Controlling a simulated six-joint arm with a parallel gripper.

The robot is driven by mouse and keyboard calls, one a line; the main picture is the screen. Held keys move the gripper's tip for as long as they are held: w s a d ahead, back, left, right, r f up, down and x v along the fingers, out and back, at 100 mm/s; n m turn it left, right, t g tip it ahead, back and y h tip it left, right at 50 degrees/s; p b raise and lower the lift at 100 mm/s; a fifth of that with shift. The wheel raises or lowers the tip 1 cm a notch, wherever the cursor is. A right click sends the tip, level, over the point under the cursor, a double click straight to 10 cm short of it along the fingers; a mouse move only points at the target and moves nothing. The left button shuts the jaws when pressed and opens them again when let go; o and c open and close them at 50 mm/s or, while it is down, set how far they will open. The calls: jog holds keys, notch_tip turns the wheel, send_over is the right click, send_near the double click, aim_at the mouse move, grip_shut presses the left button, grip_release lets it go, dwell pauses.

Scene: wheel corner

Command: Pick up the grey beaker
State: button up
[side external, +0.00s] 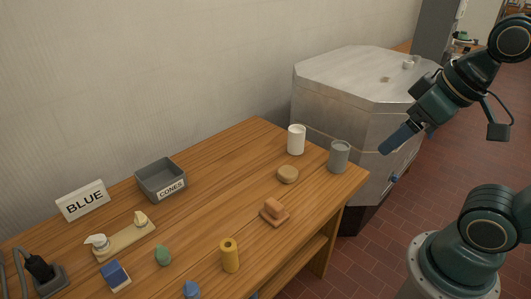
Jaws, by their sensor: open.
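The grey beaker (339,156) stands upright near the far right corner of the wooden table (200,184). My gripper (383,150) is in the air to the right of the beaker, at about the height of its rim in the picture, and points down to the left. A gap shows between them. Its fingers overlap in this view, so the space between them is hidden. Nothing shows in its grasp.
A white cup (296,140) stands close left of the beaker. A round tan object (288,174) and an orange-brown block on a base (274,210) are nearby. A grey bin (161,180) marked CONES stands further left. A metal-topped cabinet (365,75) is behind.

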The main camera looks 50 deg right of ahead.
dwell(0.4)
jog(key=shift+o, duration=0.8)
